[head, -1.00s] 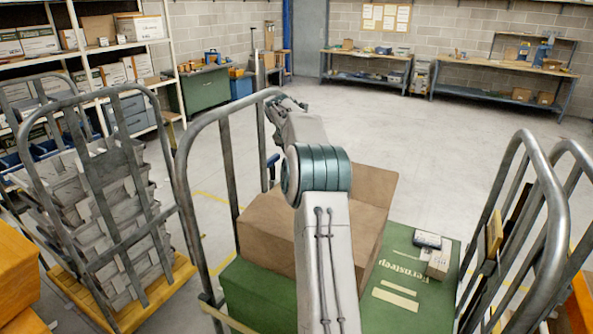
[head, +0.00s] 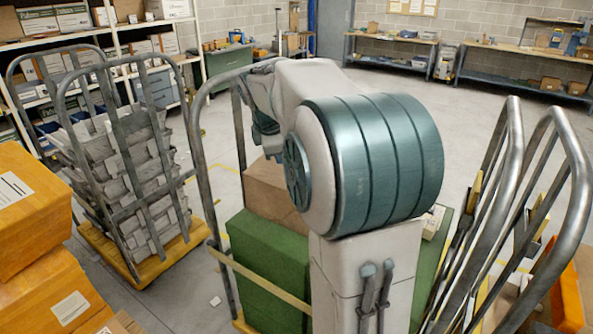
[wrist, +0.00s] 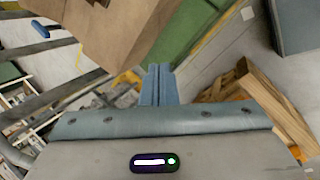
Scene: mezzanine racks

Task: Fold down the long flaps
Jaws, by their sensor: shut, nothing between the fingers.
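The brown cardboard box (head: 270,190) sits on the green box (head: 262,255) on a cart. In the head view my arm covers most of the cardboard box, so its flaps cannot be made out. In the wrist view the brown cardboard (wrist: 110,28) fills the upper left, above and left of my fingertips, with green (wrist: 190,28) beside it. Whether that cardboard is a flap or a side wall I cannot tell. My gripper (wrist: 159,72) is shut and empty, with its fingers together. It appears apart from the cardboard.
Metal cart rails stand left (head: 195,150) and right (head: 495,190) of the boxes. A cart with a grey stack (head: 130,180) is further left. Orange boxes (head: 30,215) are stacked at the near left. Open floor (head: 480,110) lies behind, before the workbenches.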

